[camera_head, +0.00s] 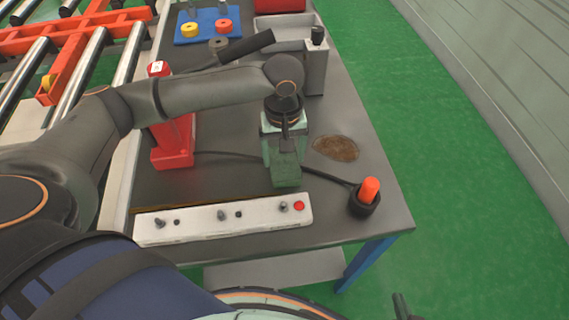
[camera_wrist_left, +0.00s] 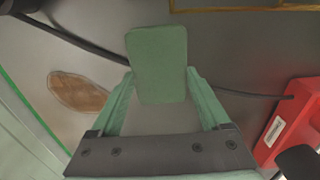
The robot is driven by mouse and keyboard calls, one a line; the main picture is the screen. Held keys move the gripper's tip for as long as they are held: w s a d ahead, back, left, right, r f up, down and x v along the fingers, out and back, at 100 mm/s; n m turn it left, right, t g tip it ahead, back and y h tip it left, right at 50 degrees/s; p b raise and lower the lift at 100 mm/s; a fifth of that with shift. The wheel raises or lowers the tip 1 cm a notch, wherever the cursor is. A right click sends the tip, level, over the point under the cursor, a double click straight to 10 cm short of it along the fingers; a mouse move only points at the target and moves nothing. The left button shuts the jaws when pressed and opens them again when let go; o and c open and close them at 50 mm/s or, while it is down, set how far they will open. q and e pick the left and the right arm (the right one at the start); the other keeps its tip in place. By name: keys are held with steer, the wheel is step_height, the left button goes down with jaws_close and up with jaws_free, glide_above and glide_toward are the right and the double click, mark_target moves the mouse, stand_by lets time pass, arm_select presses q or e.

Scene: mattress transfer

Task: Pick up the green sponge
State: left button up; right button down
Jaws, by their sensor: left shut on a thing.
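The green sponge (camera_wrist_left: 157,65) is a flat, rounded block between the two pale green fingers of my left gripper (camera_wrist_left: 160,90) in the left wrist view. In the head view my left gripper (camera_head: 285,150) points down over the grey table, and the sponge (camera_head: 286,174) shows at its fingertips. The gripper is shut on the sponge. I cannot tell whether the sponge touches the tabletop. My right gripper is not clearly visible.
A brown oval patch (camera_head: 336,148) lies right of the gripper. A black holder with an orange top (camera_head: 369,190) stands near the table's right corner. A white strip with pegs (camera_head: 222,220) lies along the front edge. A red device (camera_head: 172,145) stands left, with a dark cable across the table.

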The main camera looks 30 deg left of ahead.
mark_target(285, 159)
arm_select(q)
steer(key=c, duration=0.4)
arm_select(e)
steer(key=shift+s+f, duration=0.15)
steer(key=shift+s, duration=0.1)
arm_select(q)
steer(key=shift+c, duration=0.2)
steer(key=shift+r, duration=0.55)
step_height(285, 159, up, 3)
steer(key=shift+d+f+p, duration=0.15)
steer(key=shift+f+p, duration=0.05)
steer(key=shift+p, duration=0.25)
steer(key=s+d+r+p, duration=0.3)
steer(key=s+d+r, duration=0.6)
steer(key=shift+s+d+r, duration=0.15)
steer(key=shift+s+d, duration=0.2)
steer(key=shift+d, duration=0.05)
arm_select(e)
steer(key=shift+s+d+r, duration=0.15)
steer(key=shift+d+r, duration=0.2)
steer(key=shift+r, duration=0.5)
steer(key=shift+s+d+r, duration=0.15)
steer(key=shift+d+r, duration=0.15)
steer(key=shift+r, duration=0.5)
